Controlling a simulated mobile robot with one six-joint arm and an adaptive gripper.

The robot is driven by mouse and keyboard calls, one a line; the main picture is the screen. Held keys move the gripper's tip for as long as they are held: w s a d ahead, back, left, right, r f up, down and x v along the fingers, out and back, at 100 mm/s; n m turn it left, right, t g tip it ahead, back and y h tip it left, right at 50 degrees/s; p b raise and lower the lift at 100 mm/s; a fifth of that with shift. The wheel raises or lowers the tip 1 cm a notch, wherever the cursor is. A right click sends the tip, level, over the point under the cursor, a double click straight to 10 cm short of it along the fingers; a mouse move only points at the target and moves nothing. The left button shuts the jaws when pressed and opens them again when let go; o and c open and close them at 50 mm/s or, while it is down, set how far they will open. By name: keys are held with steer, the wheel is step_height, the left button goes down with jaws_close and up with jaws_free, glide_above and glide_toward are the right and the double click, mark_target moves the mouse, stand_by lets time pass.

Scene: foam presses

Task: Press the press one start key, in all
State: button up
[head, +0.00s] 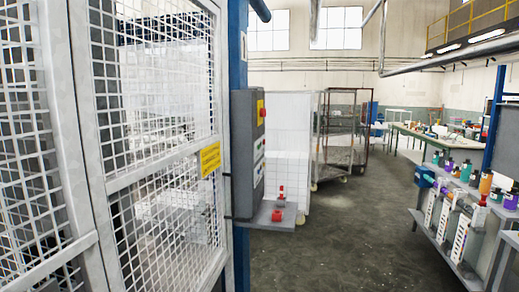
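A grey control box (245,150) is mounted on the blue post beside the mesh guard, left of the picture's middle. I see it at a steep angle, its front facing right. A yellow plate with a red knob (261,111) is on its upper front. Small keys show below it, too small and slanted to tell which is the press one start key. A small grey shelf (262,221) under the box carries red items (277,215). My gripper is not in view.
White mesh guard doors (160,130) with a yellow label (210,158) fill the left. White stacked blocks (291,130) and a mesh cage cart (340,140) stand behind the box. A bench with coloured cans (466,170) is at right. The grey floor (365,230) between is clear.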

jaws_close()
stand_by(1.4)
